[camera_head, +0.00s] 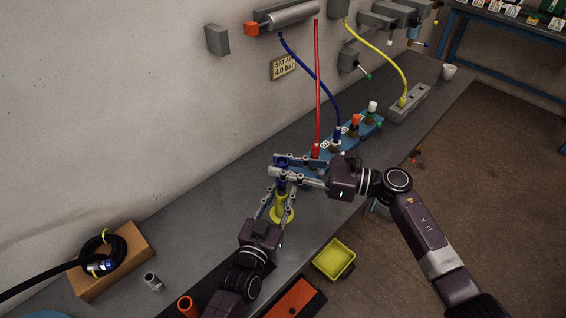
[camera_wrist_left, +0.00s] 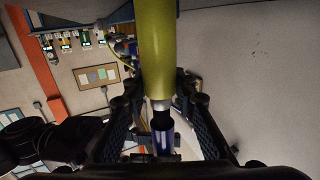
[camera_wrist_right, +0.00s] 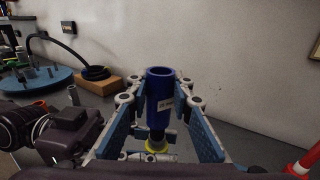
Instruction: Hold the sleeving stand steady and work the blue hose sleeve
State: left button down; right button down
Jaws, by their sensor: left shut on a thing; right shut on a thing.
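The yellow sleeving stand (camera_head: 280,213) stands upright on the grey bench by the wall. My left gripper (camera_head: 281,200) is shut on it, one finger on each side; the yellow body also shows in the left wrist view (camera_wrist_left: 157,50). The blue hose sleeve (camera_wrist_right: 160,95), a tube with an open top and a small white label, is upright above the stand. My right gripper (camera_head: 283,168) comes from the right and is shut on the sleeve; its fingers flank it in the right wrist view. The fingers partly hide where sleeve and stand meet.
Behind my right gripper is a blue manifold (camera_head: 364,131) with red and blue hoses rising from it. A yellow bin (camera_head: 334,259) and an orange bin (camera_head: 297,300) are at the bench's front. A coiled black hose (camera_head: 103,255) lies on a wooden block (camera_head: 133,258) at left.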

jog(key=shift+f, duration=1.4)
jog(key=c, duration=1.6)
grip_release()
jog(key=v, duration=1.2)
pick_arm(q)
jog(key=c, duration=1.5)
grip_release()
